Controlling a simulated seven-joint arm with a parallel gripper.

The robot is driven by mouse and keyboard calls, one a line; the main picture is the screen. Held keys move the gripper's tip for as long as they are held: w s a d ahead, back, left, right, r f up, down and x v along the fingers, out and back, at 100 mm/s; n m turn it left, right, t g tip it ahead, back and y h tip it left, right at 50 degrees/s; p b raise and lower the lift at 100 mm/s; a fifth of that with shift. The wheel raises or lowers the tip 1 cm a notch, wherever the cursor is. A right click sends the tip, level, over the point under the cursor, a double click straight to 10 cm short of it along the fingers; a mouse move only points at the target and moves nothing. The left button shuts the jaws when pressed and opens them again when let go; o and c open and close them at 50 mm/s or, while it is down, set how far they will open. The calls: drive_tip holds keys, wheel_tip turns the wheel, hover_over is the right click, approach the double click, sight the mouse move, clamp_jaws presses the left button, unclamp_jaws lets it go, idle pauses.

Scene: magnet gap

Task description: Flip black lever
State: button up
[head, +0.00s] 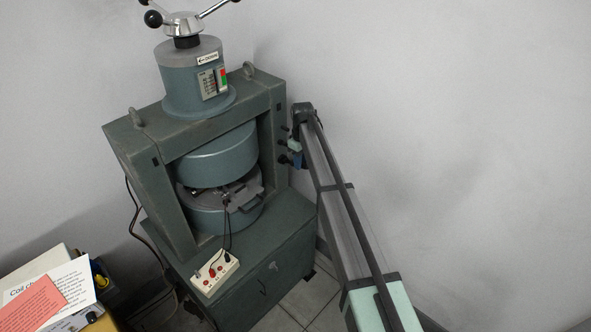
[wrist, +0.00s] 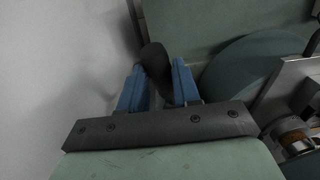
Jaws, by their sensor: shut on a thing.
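The black lever (wrist: 155,60) shows in the wrist view as a dark rounded knob between my two blue fingers. My gripper (wrist: 158,80) is shut on it, with one finger on each side; the fingers hide part of the lever. In the head view my gripper (head: 297,158) is at the right side of the grey-green magnet frame (head: 273,130), where small dark parts stick out beside it. It is small and partly hidden by my arm there, so the lever's tilt cannot be told.
The magnet's round poles (head: 218,158) sit inside the frame, with a silvery plate and cables in the gap. A wall stands close behind. A table with papers (head: 40,300) is at the lower left.

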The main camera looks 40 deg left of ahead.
drive_tip(key=shift+w+d+r, duration=0.1)
drive_tip(key=shift+w+r, duration=0.15)
drive_tip(key=shift+r, duration=0.4)
drive_tip(key=o, duration=0.8)
drive_tip(key=shift+s+f, duration=0.1)
drive_tip(key=shift+s, duration=0.05)
drive_tip(key=shift+c, duration=0.2)
wheel_tip(320, 180, up, 8)
drive_tip(key=d, duration=0.3)
idle(0.8)
